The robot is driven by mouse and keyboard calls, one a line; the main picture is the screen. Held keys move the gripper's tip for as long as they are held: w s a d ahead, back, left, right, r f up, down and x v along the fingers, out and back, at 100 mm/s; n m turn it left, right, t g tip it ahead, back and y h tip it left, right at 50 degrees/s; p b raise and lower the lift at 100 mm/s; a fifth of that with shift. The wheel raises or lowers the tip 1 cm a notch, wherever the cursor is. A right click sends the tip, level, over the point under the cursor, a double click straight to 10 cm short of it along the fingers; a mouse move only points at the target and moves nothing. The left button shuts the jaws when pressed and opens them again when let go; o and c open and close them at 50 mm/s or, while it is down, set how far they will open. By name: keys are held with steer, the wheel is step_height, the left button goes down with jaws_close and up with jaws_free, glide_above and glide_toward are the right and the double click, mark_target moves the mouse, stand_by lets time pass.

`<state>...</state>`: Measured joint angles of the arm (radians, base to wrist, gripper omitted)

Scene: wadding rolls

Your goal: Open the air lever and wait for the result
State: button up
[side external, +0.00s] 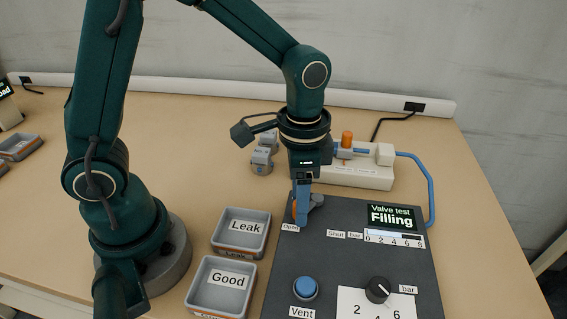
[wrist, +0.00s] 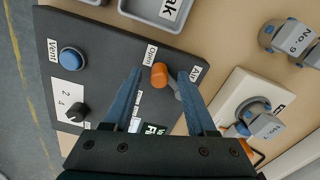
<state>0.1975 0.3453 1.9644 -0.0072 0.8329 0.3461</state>
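The air lever has an orange handle (wrist: 158,75) and a grey body (side external: 316,200) on the dark panel (side external: 350,260). Its handle lies toward the "Open" label (side external: 290,227), away from "Shut". My gripper (side external: 301,215) is low over the lever. In the wrist view its two blue fingers (wrist: 160,75) stand apart with the orange handle between them, and a gap shows beside the handle. Whether a finger touches it I cannot tell. The display (side external: 391,217) reads "Valve test Filling", with a bar scale (side external: 394,238) marked 0 to 8 below it.
A blue Vent button (side external: 305,288) and a black bar knob (side external: 378,290) are on the panel. Grey trays labelled Leak (side external: 262,245) and Good (side external: 245,300) stand left of it. A pale fixture (side external: 350,177) with a blue hose is behind. Tagged grey valves (side external: 262,163) stand nearby.

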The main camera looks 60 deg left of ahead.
steer(key=shift+r, duration=2.6)
steer(key=s+a+r+n+t, duration=0.5)
steer(key=s+n, duration=0.1)
steer(key=s, duration=0.2)
steer(key=shift+s+t, duration=0.3)
